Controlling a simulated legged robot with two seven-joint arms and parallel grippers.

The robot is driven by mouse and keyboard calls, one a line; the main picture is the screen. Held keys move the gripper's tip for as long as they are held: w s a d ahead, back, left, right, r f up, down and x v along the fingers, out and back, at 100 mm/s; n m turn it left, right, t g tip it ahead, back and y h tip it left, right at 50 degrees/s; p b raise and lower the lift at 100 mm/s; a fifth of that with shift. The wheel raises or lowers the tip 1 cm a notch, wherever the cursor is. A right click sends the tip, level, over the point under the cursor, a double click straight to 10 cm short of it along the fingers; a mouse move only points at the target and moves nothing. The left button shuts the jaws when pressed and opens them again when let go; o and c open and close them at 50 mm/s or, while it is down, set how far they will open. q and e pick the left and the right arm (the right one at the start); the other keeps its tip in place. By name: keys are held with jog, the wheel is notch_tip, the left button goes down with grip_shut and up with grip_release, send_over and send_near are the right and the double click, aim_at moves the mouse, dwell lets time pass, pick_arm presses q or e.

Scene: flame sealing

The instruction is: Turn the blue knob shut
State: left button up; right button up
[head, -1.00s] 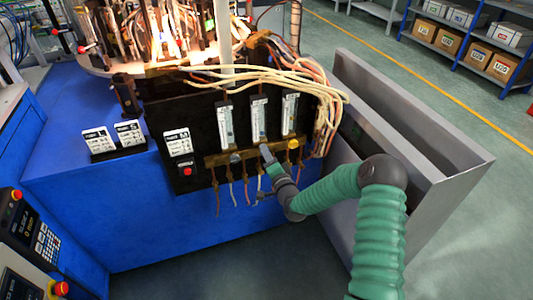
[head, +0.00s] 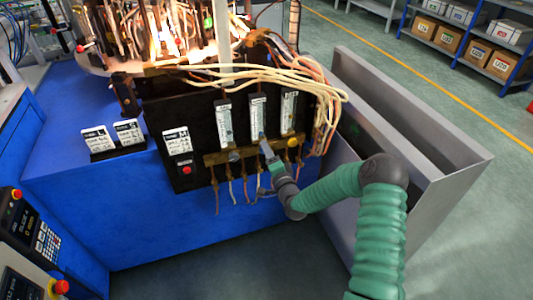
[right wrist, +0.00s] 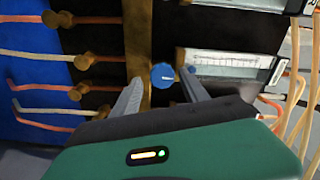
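The blue knob (right wrist: 162,75) shows in the right wrist view on the brass bar (right wrist: 147,45), at the foot of the middle flow meter. My right gripper (right wrist: 160,77) is open, with one finger on each side of the knob. Gaps show between the fingers and the knob, and I cannot tell how deep the tips reach. In the head view my right gripper (head: 266,149) is at the middle meter (head: 257,117) and largely hides the knob. My left gripper is in neither view.
A grey knob (head: 234,156) and a yellow knob (head: 292,142) sit on either side along the bar. Pale hoses (head: 290,80) loop above the meters, and thin tubes hang below the bar. A grey open-topped bin (head: 440,180) stands to the right.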

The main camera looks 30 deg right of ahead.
jog(key=shift+a, duration=0.1)
jog(key=p+v, duration=0.2)
jog(key=v, duration=1.4)
jog(key=shift+s, duration=0.4)
jog(key=shift+f, duration=0.1)
jog(key=a+f+n+g+y, duration=0.5)
jog(key=a+n+g, duration=0.3)
jog(key=a+n, duration=0.3)
jog(key=s+a+r+n+g, duration=0.3)
jog(key=s, duration=0.3)
jog(key=s+a+r+n+g, duration=0.2)
jog(key=s+a+n+g, duration=0.15)
jog(key=s, duration=0.35)
notch_tip(320, 180, up, 18)
jog(key=p, duration=1.7)
jog(key=shift+s+a+h+p, duration=0.2)
jog(key=shift+s+h+p, duration=0.15)
jog(key=shift+s, duration=0.1)
